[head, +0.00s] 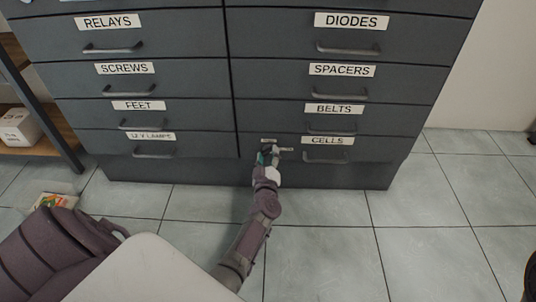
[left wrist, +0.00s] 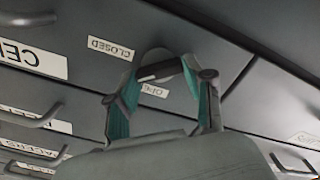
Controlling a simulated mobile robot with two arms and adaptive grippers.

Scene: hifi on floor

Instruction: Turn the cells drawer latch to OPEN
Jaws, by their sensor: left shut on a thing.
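The CELLS drawer (head: 353,150) is in the bottom row of the right column in the head view, flush with its neighbours. Its latch (left wrist: 160,68) is a dark bar on a rounded base, beside the CLOSED (left wrist: 110,48) and OPEN (left wrist: 154,90) labels in the left wrist view. My left gripper (head: 268,153) is at the drawer's left end. In the left wrist view, its teal-padded fingers (left wrist: 161,82) are shut on the latch bar from both sides. I cannot tell which label the latch points to. My right gripper is not in view.
The CELLS handle (head: 325,160) sticks out right of my left gripper. The 12 V LAMPS drawer (head: 200,148) is to its left. More labelled drawers rise above. A small box (head: 57,200) lies on the floor at left.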

